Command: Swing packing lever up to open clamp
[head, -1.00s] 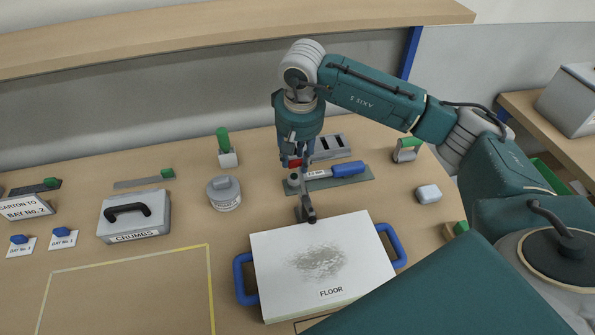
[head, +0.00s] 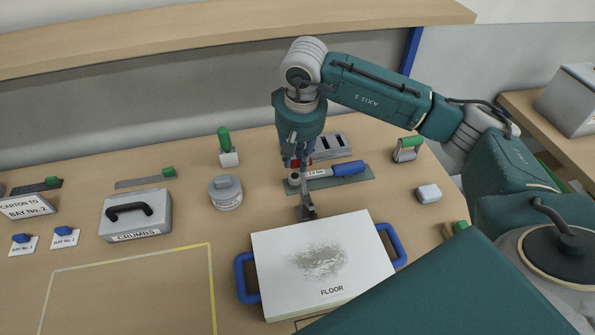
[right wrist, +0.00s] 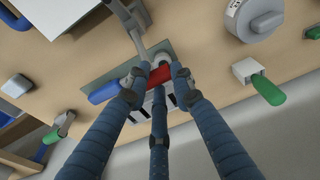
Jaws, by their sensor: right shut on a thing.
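The clamp stands on a grey-green plate (head: 352,184) behind the white FLOOR panel (head: 318,262). Its dark metal arm (head: 306,207) reaches to the panel's back edge. A blue handle (head: 349,169) with a small-lettered white part lies low over the plate, pointing right. My right gripper (head: 299,163) points down at the clamp's pivot end. In the right wrist view its fingers are shut on a red part (right wrist: 158,77) of the clamp. That view also shows the blue handle (right wrist: 104,92) and clamp arm (right wrist: 137,36). My left gripper is out of view.
Several things stand nearby: a round grey container (head: 225,192), a green-handled block (head: 227,148), a slotted grey block (head: 331,147) and a white block (head: 428,193). The CRUMBS box (head: 136,215) stands left. The yellow-outlined table area (head: 130,292) is clear.

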